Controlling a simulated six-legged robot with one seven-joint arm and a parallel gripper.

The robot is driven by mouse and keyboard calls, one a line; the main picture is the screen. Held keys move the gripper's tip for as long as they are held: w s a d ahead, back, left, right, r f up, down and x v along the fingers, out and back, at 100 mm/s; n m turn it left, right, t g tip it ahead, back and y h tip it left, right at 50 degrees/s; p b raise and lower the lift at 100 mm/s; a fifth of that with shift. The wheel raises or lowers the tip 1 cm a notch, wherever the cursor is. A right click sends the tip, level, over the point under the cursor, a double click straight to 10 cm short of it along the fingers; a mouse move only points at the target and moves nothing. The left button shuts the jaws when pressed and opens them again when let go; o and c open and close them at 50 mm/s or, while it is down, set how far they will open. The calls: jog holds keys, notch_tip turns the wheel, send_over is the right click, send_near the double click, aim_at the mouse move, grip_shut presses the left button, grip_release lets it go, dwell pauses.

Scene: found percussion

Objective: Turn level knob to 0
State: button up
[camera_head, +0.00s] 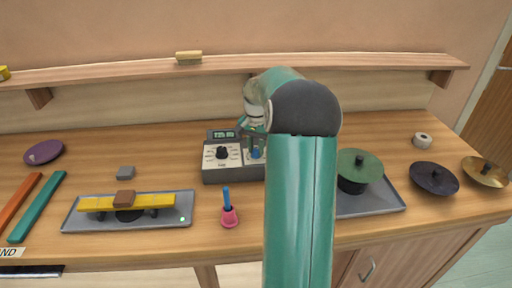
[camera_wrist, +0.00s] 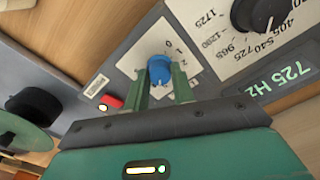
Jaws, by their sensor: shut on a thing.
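The device (camera_head: 230,174) with a dark casing and white panels stands at the back middle of the table. Its blue level knob (camera_wrist: 159,67) shows in the wrist view beside a scale with small digits including 0, 1 and 2. I cannot tell which digit it points to. My gripper (camera_wrist: 161,78) has its green fingers shut on the blue knob, one on each side. In the head view my gripper (camera_head: 255,138) is over the device's right panel, and my arm hides the device's right end.
A black frequency knob (camera_wrist: 262,12) and a green display reading 725 Hz (camera_wrist: 278,83) are close by. A red switch (camera_wrist: 111,101) sits near the fingers.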

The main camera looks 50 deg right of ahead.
jog(key=n, duration=0.4)
jog(key=shift+n, duration=0.3)
jog(key=n, duration=0.3)
jog(key=shift+n, duration=0.3)
jog(key=n, duration=0.4)
jog(key=shift+n, duration=0.3)
jog(key=n, duration=0.3)
jog(key=shift+n, duration=0.3)
jog(key=n, duration=1.2)
jog(key=shift+n, duration=2.2)
